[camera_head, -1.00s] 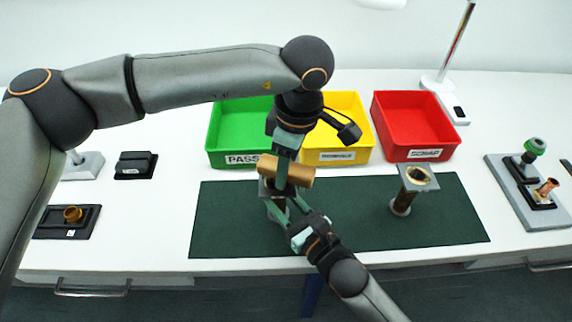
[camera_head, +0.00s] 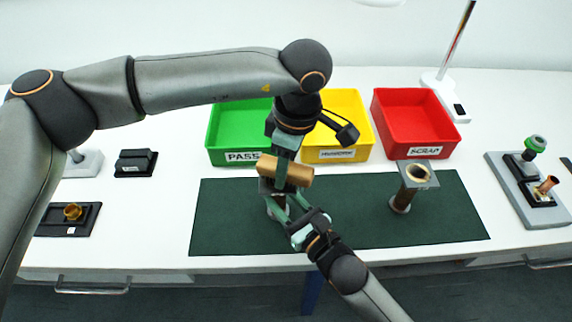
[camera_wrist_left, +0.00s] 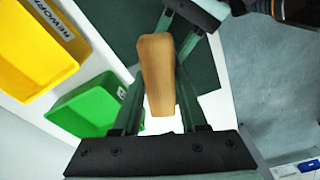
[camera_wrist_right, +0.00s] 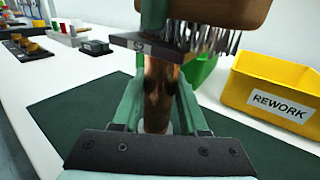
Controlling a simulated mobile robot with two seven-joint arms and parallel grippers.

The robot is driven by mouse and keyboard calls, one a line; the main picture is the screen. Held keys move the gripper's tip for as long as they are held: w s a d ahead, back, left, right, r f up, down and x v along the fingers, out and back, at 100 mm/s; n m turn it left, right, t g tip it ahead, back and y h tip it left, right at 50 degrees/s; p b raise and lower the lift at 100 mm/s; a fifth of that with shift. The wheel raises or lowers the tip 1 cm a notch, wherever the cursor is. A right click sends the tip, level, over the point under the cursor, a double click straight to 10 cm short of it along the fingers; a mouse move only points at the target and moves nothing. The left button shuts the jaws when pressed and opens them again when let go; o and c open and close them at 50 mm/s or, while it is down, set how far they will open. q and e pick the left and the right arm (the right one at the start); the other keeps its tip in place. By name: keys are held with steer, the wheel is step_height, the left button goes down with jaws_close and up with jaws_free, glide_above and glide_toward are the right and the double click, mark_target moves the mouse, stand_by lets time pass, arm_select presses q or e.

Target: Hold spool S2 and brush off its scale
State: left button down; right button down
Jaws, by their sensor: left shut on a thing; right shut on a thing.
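A brush with a wooden handle (camera_head: 286,171) is in my left gripper (camera_head: 284,160). The handle also fills the middle of the left wrist view (camera_wrist_left: 158,75). My right gripper (camera_head: 286,207) is shut around the brown, coppery barrel of spool S2 (camera_wrist_right: 158,95), which stands upright. Its upper flange carries the label S2 (camera_wrist_right: 139,48). The brush's bristles (camera_wrist_right: 208,38) hang at the flange in the right wrist view; I cannot tell whether they touch it. In the head view the brush and grippers hide most of S2.
A second spool (camera_head: 402,195) stands on the green mat (camera_head: 450,215) to the right. Green PASS (camera_head: 222,142), yellow REWORK (camera_head: 352,150) and red SCRAP (camera_head: 388,145) bins stand behind. A fixture (camera_head: 532,195) is far right. The mat between the spools is clear.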

mark_target(267, 161)
arm_select(q)
steer(key=shift+w+a+f, duration=0.1)
steer(key=shift+w+a, duration=0.25)
steer(key=shift+a, duration=0.5)
steer(key=shift+w+a, duration=0.3)
steer(key=shift+a, duration=0.5)
steer(key=shift+s+d+r, duration=0.1)
steer(key=shift+s+d, duration=0.25)
steer(key=shift+d, duration=0.5)
steer(key=shift+s+d+r, duration=0.1)
steer(key=shift+s+d, duration=0.25)
steer(key=shift+d, duration=0.5)
steer(key=shift+w+a+f, duration=0.1)
steer(key=shift+w+a, duration=0.25)
steer(key=shift+a, duration=0.5)
steer(key=shift+w+a+f, duration=0.1)
steer(key=shift+w+a, duration=0.25)
steer(key=shift+a, duration=0.5)
steer(key=shift+s+d+r, duration=0.1)
steer(key=shift+s+d, duration=0.25)
steer(key=shift+d, duration=0.5)
steer(key=shift+s+d, duration=0.35)
steer(key=shift+d, duration=0.5)
steer(key=shift+w+a, duration=0.35)
steer(key=shift+a, duration=0.5)
steer(key=shift+w+a, duration=0.35)
steer(key=shift+a, duration=0.5)
steer(key=shift+s+d, duration=0.25)
steer(key=shift+d, duration=0.45)
